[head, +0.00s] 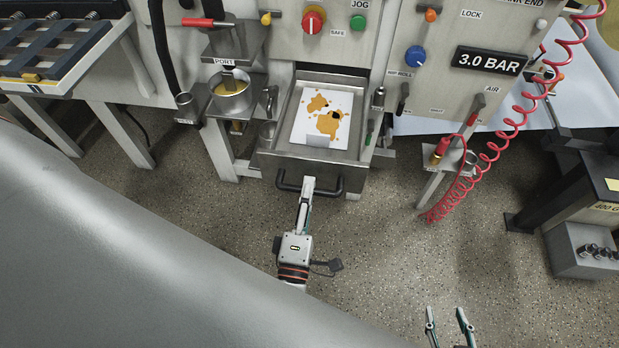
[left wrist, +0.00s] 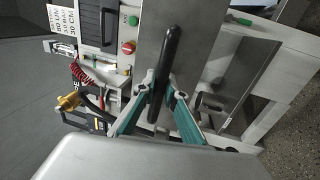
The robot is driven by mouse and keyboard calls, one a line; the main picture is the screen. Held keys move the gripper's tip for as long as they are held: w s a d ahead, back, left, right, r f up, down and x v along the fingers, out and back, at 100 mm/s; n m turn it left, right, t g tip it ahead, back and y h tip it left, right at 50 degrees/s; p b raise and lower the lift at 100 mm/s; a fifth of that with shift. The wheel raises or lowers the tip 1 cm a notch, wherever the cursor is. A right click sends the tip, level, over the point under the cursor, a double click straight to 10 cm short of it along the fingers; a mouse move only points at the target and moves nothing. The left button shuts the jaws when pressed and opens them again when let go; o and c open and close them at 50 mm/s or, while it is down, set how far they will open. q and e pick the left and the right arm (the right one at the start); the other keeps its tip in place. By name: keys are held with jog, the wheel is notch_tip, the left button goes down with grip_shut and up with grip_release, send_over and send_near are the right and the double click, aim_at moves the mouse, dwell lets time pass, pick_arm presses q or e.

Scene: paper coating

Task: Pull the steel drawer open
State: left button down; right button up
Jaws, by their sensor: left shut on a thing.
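The steel drawer (head: 282,142) sticks out from the machine front in the head view, its top open. A white sheet (head: 302,127) with orange-brown stains and a dark spot lies in it. The drawer has a black bar handle (head: 338,188) across its front, also seen in the left wrist view (left wrist: 171,48). My left gripper (head: 308,183) is shut on the handle near its middle; its teal fingers (left wrist: 162,98) flank the bar in the wrist view. My right gripper (head: 447,314) is open and empty above the floor at the bottom of the head view.
A pot (head: 231,101) and small cups stand left of the drawer. A coiled red air hose (head: 485,165) hangs at the right. A dark-framed bench (head: 585,180) with a grey box stands far right. The speckled floor before the drawer is clear except for my arm.

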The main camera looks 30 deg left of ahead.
pick_arm(q)
jog(key=shift+s+d, duration=0.15)
jog(key=shift+s, duration=0.15)
jog(key=c, duration=2.1)
grip_release()
jog(key=v, duration=0.7)
jog(key=shift+s, duration=0.25)
jog(key=shift+w+d, duration=0.1)
